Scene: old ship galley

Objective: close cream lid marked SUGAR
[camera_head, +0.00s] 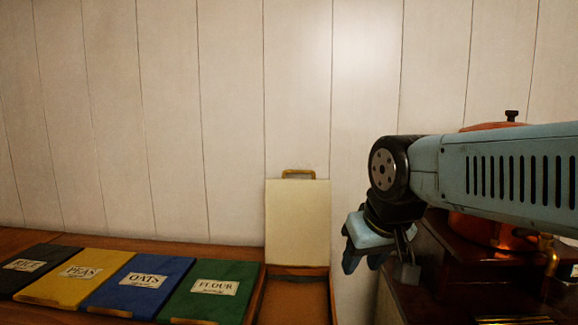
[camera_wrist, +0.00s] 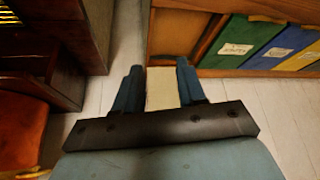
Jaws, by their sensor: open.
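The cream lid (camera_head: 297,222) stands open, upright against the plank wall, with a brass handle (camera_head: 299,174) at its top edge. No SUGAR lettering shows on the face toward me. Below it is its open bin (camera_head: 294,300), at the right end of the lid row. My gripper (camera_head: 362,262) is open, pointing down, to the right of the cream lid in the head view. In the wrist view the cream lid (camera_wrist: 160,90) shows between my two spread fingers (camera_wrist: 158,70). I cannot tell how far it is from them, and no contact is visible.
Shut lids lie left of the open bin: green FLOUR (camera_head: 213,290), blue OATS (camera_head: 140,284), yellow PEAS (camera_head: 75,275) and black RICE (camera_head: 28,266). A copper vessel (camera_head: 470,235) stands on dark furniture at the right, behind my arm. The wall above the lids is clear.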

